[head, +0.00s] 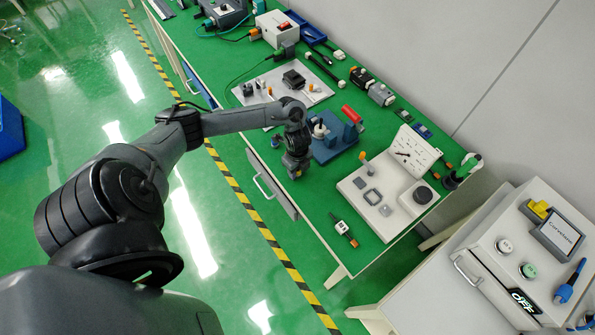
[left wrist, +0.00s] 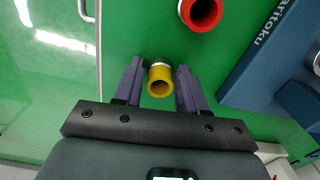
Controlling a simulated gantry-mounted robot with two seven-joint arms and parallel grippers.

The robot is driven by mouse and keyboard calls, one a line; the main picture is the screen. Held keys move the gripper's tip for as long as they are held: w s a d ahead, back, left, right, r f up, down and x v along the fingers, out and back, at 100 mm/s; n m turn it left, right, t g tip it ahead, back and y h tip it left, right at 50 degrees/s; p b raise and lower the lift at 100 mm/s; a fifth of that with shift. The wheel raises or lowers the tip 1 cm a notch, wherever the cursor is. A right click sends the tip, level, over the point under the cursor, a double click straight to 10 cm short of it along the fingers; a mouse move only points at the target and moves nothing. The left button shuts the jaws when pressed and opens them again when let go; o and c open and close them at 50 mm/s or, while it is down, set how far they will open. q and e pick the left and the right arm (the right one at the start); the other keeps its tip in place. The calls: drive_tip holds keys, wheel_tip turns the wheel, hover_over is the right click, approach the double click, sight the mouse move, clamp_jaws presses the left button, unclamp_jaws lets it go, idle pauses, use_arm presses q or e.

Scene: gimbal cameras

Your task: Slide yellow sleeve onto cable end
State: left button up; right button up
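My left gripper (head: 297,172) is low over the table near the front edge. In the left wrist view, its two purple fingers (left wrist: 160,88) stand on either side of the sleeve, with narrow gaps showing; I see no clear grip on it. I cannot make out the cable end. My right gripper is out of view.
A red sleeve (left wrist: 201,12) is beyond the yellow one. A blue fixture (head: 333,145) stands close to the right of my gripper. A white board with parts (head: 377,220) lies further right. The table edge and a drawer handle (left wrist: 86,8) are on the left.

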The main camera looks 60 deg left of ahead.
use_arm(q)
clamp_jaws()
drive_tip(key=shift+r, duration=0.1)
drive_tip(key=shift+r, duration=0.5)
drive_tip(key=r, duration=0.1)
drive_tip(key=r+p, duration=0.1)
drive_tip(key=d+r, duration=0.1)
drive_tip(key=shift+w+r, duration=0.3)
drive_tip(key=shift+w, duration=0.05)
drive_tip(key=w+d+r+p, duration=0.4)
drive_tip(key=w+d+r, duration=0.2)
drive_tip(key=d, duration=0.2)
drive_tip(key=shift+w+d+p, duration=0.15)
drive_tip(key=shift+d+p, duration=0.1)
drive_tip(key=shift+p, duration=0.1)
drive_tip(key=shift+r, duration=0.1)
